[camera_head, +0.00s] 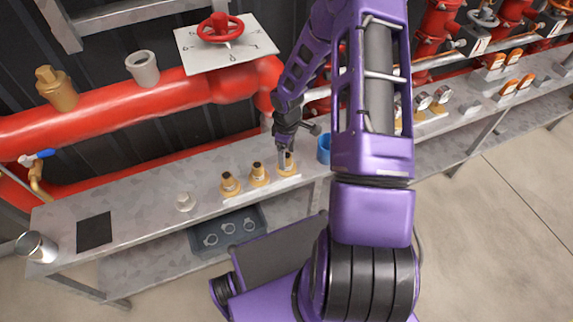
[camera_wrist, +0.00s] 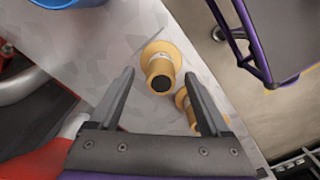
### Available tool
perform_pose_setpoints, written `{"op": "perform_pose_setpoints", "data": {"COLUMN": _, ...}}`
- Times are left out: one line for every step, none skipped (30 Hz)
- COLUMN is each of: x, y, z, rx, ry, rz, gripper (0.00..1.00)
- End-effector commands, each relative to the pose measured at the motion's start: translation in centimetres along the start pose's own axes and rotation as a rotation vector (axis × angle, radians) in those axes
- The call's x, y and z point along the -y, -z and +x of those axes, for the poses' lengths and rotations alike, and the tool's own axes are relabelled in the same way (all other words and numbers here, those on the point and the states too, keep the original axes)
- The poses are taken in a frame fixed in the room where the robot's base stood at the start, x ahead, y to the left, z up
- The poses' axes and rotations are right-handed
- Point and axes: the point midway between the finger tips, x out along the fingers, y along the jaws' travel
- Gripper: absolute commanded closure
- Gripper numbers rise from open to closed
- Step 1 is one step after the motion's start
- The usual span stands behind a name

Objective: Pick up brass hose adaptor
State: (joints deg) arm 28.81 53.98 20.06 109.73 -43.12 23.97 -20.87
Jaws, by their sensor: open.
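Three brass hose adaptors stand upright in a row on the grey metal bench: a left one (camera_head: 230,185), a middle one (camera_head: 258,176) and a right one (camera_head: 290,170). My gripper (camera_head: 284,155) is at the right adaptor and partly hides it in the head view. In the wrist view my gripper (camera_wrist: 159,76) is open, with the right adaptor (camera_wrist: 161,66) showing between its fingertips. I cannot tell how far down the fingers reach around it. Another adaptor (camera_wrist: 182,97) is partly hidden behind the right finger.
A blue cup-like object (camera_head: 324,148) stands just right of the adaptors. A grey bin (camera_head: 236,246) sits below the bench top. Red pipe (camera_head: 110,118) runs behind the bench. A black mat (camera_head: 94,231) and a metal can (camera_head: 37,246) are at the left end.

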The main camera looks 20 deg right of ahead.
Motion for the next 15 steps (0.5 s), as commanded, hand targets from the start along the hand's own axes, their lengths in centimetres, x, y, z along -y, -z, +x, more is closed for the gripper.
{"op": "perform_pose_setpoints", "data": {"x": 0.2, "y": 0.0, "z": 1.1, "rx": 0.001, "ry": 0.004, "rz": -0.003, "gripper": 0.19}}
{"op": "perform_pose_setpoints", "data": {"x": 0.3, "y": 0.1, "z": 1.6, "rx": 0.001, "ry": 0.004, "rz": -0.002, "gripper": 0.19}}
{"op": "perform_pose_setpoints", "data": {"x": 0.3, "y": 0.1, "z": 2.2, "rx": 0.001, "ry": 0.003, "rz": -0.003, "gripper": 0.19}}
{"op": "perform_pose_setpoints", "data": {"x": 0.3, "y": 0.1, "z": 2.6, "rx": 0.001, "ry": 0.003, "rz": -0.003, "gripper": 0.19}}
{"op": "perform_pose_setpoints", "data": {"x": 0.2, "y": 0.0, "z": 2.9, "rx": 0.001, "ry": 0.002, "rz": -0.002, "gripper": 0.19}}
{"op": "perform_pose_setpoints", "data": {"x": 0.2, "y": 0.0, "z": 3.2, "rx": 0.001, "ry": 0.002, "rz": -0.001, "gripper": 0.19}}
{"op": "perform_pose_setpoints", "data": {"x": 0.2, "y": 0.0, "z": 3.4, "rx": 0.0, "ry": 0.001, "rz": 0.0, "gripper": 0.19}}
{"op": "perform_pose_setpoints", "data": {"x": 0.2, "y": 0.0, "z": 3.6, "rx": 0.0, "ry": 0.001, "rz": 0.0, "gripper": 0.19}}
{"op": "perform_pose_setpoints", "data": {"x": 0.1, "y": 0.1, "z": 3.6, "rx": -0.001, "ry": 0.0, "rz": -0.001, "gripper": 0.19}}
{"op": "perform_pose_setpoints", "data": {"x": 0.1, "y": 0.1, "z": 3.7, "rx": -0.001, "ry": 0.0, "rz": -0.001, "gripper": 0.19}}
{"op": "perform_pose_setpoints", "data": {"x": 0.1, "y": 0.1, "z": 3.7, "rx": -0.001, "ry": -0.001, "rz": -0.001, "gripper": 0.19}}
{"op": "perform_pose_setpoints", "data": {"x": 0.1, "y": 0.1, "z": 3.6, "rx": -0.001, "ry": -0.001, "rz": -0.001, "gripper": 0.19}}
{"op": "perform_pose_setpoints", "data": {"x": 0.1, "y": 0.1, "z": 3.6, "rx": -0.001, "ry": -0.001, "rz": -0.001, "gripper": 0.19}}
{"op": "perform_pose_setpoints", "data": {"x": 0.1, "y": 0.1, "z": 3.6, "rx": -0.001, "ry": -0.001, "rz": -0.001, "gripper": 0.19}}
{"op": "perform_pose_setpoints", "data": {"x": 0.1, "y": 0.1, "z": 3.6, "rx": -0.001, "ry": -0.001, "rz": -0.001, "gripper": 0.19}}
